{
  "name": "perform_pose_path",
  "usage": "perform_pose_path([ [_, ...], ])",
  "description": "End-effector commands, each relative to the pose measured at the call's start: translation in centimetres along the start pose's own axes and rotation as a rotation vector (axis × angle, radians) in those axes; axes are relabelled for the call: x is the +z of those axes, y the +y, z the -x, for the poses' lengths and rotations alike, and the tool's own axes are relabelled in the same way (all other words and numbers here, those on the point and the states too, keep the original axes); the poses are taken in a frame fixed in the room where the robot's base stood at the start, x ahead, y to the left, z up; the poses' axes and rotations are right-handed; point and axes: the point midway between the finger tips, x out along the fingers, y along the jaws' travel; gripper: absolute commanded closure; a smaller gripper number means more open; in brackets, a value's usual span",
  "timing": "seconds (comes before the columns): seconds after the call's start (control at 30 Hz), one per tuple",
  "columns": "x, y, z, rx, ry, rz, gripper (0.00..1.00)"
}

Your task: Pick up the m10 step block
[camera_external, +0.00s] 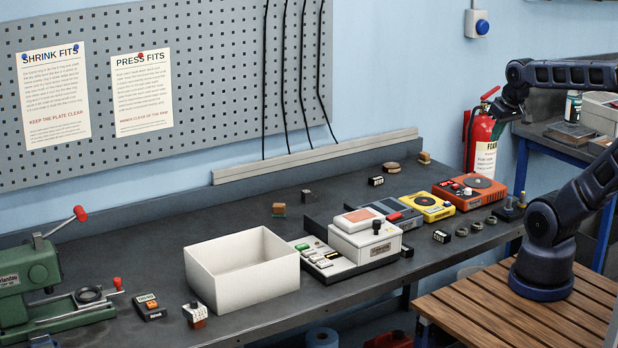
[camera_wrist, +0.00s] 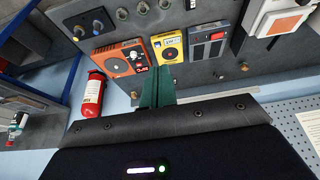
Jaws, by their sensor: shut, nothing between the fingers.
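I cannot tell for sure which piece is the m10 step block. Small candidates on the bench in the external view are a dark block with a tan part (camera_external: 279,209), a small dark block (camera_external: 306,196), a black labelled block (camera_external: 376,181) and a brassy block (camera_external: 424,158). My gripper shows in the wrist view as two green fingers (camera_wrist: 157,88), shut together and empty. They reach over the bench near the yellow device, apart from any small block. In the external view my wrist is at the upper right, by the fire extinguisher; the fingertips are not clear there.
A white open box (camera_external: 243,284) stands mid-bench, beside a white-and-grey unit (camera_external: 364,240). Yellow (camera_external: 428,206) and orange (camera_external: 469,191) devices lie to its right. A green press (camera_external: 30,275) is at left, a red extinguisher (camera_external: 480,140) at the back. The bench's rear strip is mostly clear.

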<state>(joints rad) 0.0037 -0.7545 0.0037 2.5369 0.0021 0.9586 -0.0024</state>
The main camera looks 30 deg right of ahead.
Motion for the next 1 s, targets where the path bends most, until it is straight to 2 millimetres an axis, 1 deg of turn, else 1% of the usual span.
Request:
perform_pose_path([
  [0.37,0.00,0.00,0.00,0.000,0.000,0.000,1.00],
  [0.4,0.00,0.00,0.00,0.000,0.000,0.000,0.96],
  [0.47,0.00,0.00,0.00,0.000,0.000,0.000,0.84],
  [0.6,0.00,0.00,0.00,0.000,0.000,0.000,0.57],
  [0.67,0.00,0.00,0.00,0.000,0.000,0.000,0.45],
  [0.93,-0.04,-0.01,0.01,0.000,0.000,0.001,0.45],
  [1.0,-0.36,-0.05,0.06,0.001,-0.003,0.008,0.45],
])
